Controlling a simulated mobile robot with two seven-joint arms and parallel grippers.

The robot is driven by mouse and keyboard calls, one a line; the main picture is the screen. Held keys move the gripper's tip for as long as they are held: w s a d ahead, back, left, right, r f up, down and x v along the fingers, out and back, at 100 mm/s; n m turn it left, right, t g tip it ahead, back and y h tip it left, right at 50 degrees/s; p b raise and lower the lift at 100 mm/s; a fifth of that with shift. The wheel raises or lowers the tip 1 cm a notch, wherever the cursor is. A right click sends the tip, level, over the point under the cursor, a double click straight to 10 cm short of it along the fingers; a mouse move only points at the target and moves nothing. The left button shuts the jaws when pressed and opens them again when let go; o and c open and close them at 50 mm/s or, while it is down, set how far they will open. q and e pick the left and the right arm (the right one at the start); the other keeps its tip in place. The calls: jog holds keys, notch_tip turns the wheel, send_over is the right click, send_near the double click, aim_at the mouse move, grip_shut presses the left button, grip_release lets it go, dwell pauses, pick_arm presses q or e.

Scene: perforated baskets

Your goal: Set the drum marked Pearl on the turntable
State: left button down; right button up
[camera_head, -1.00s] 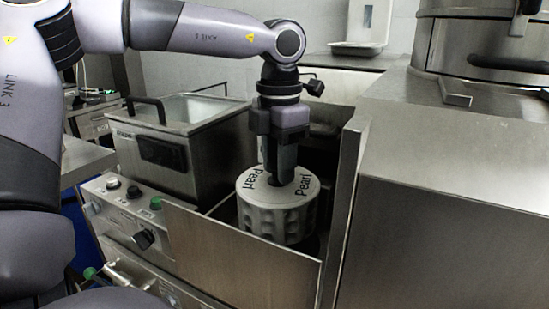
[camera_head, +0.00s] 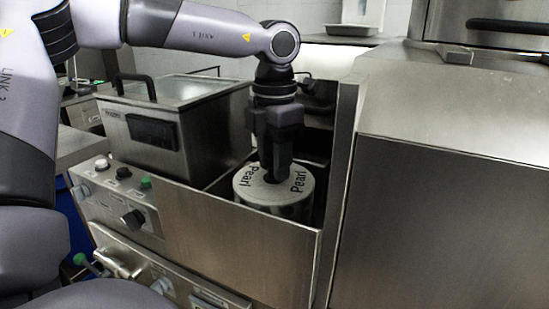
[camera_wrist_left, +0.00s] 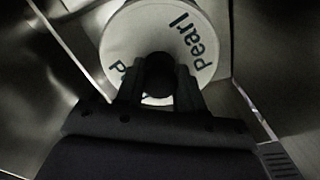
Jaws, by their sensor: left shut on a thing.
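The drum marked Pearl (camera_head: 300,192) is a pale grey cylinder with dark lettering on its flat top. It sits low inside an open steel compartment (camera_head: 245,238), upright, its lower part hidden by the front wall. My left gripper (camera_head: 271,177) points down and is shut on the drum at the middle of its top. In the left wrist view, the drum's white top (camera_wrist_left: 130,35) lies under the fingers (camera_wrist_left: 160,88), which grip at its dark centre. The turntable cannot be made out; the compartment floor is hidden. My right gripper is not in view.
A steel tank with a lid (camera_head: 160,125) stands left of the compartment. A panel with knobs and levers (camera_head: 120,190) is at the front left. A large steel housing (camera_head: 440,220) closes in the right side. The compartment walls stand close around the drum.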

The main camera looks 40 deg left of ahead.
pick_arm(q)
jog(key=shift+r, duration=0.1)
jog(key=shift+c, duration=0.3)
grip_release()
jog(key=shift+r+p, duration=1.85)
jog(key=shift+r, duration=1.6)
jog(key=shift+s, duration=0.1)
